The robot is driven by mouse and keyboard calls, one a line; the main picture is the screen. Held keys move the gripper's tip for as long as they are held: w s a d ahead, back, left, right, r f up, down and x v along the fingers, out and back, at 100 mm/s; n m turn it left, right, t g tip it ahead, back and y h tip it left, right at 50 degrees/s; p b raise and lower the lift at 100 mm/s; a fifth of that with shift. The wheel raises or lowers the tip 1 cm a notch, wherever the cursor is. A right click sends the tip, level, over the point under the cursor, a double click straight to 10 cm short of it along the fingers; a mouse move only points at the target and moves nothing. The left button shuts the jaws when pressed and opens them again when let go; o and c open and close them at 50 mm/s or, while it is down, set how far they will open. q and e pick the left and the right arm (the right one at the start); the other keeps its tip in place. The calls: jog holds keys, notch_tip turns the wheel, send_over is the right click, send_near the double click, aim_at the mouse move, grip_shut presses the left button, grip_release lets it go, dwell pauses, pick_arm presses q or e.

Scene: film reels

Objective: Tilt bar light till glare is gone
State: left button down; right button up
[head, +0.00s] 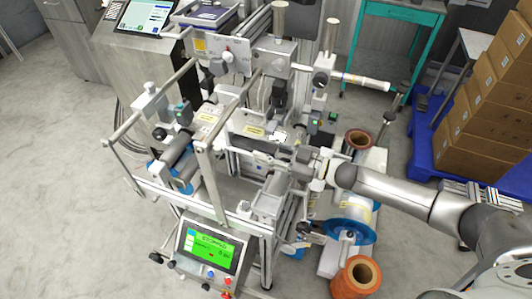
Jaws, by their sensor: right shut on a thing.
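My right arm reaches in from the right edge. Its gripper (288,154) is shut at the middle of the machine, on what looks like the bar light (250,146), a slim grey bar lying across the frame. The gripper and small machine parts crowd together there, so the exact contact is hard to see. The bar's tilt and any glare are too small to tell. My left gripper is not in view.
The machine's front screen (207,248) glows green. Orange-brown reels (343,284) and a blue-edged reel (337,232) sit close below my right arm. Upright posts and rails surround the gripper. Cartons (478,118) on a blue pallet stand at right. Floor at left is clear.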

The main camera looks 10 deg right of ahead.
jog(key=shift+w+d+n+b, duration=0.15)
jog(key=shift+n+b, duration=0.5)
jog(key=shift+n, duration=1.35)
jog(key=o, duration=1)
jog(key=shift+r, duration=0.15)
jog(key=shift+v, duration=3.95)
